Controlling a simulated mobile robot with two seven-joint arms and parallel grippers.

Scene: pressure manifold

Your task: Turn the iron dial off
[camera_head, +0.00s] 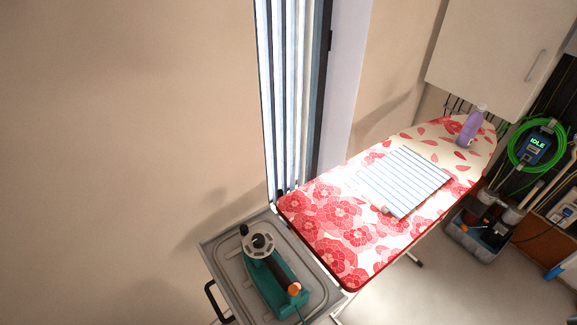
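A teal iron (268,286) sits on a grey metal tray at the end of the ironing board, in the lower middle of the head view. A round grey dial with spokes (258,242) shows on top of the iron, towards its far end. A small orange part (295,288) glows or stands out near the iron's near end. I cannot read the dial's setting. Neither of my grippers is in view.
The grey tray (219,262) has a black handle (215,300) on its left. The red floral ironing board (345,262) carries a striped folded cloth (405,180) and a purple bottle (470,127). A caddy (478,240) stands on the floor at right. Open floor lies at lower right.

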